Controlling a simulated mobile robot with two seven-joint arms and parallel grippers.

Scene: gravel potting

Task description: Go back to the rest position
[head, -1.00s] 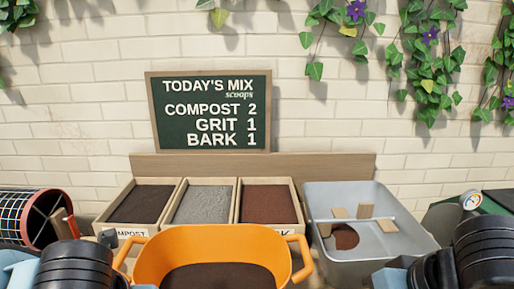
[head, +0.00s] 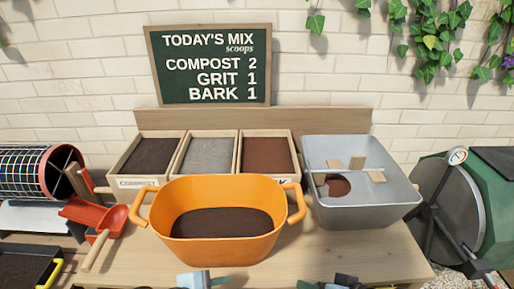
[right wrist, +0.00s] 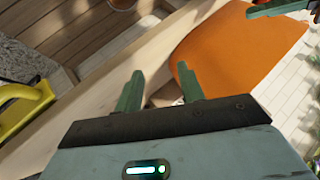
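My right gripper (head: 325,284) is at the bottom edge of the head view, in front of the orange tub and right of its middle. In the right wrist view its two fingers (right wrist: 158,90) stand apart with nothing between them, and the tub's orange wall shows beyond. My left gripper (head: 203,280) is at the bottom edge too, left of the right one and mostly cut off. A green finger tip (right wrist: 280,8) at the top right of the right wrist view seems to be its. Its opening cannot be made out. The orange tub (head: 225,250) stands upright on the bench with dark mix inside.
Behind the tub are a compost bin (head: 138,183), a grit bin (head: 207,153) and a bark bin (head: 268,153). A grey basin (head: 368,212) stands right. Red scoops (head: 112,217) lie left. A mesh drum (head: 22,173) and green machine (head: 480,220) flank the bench (head: 350,250).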

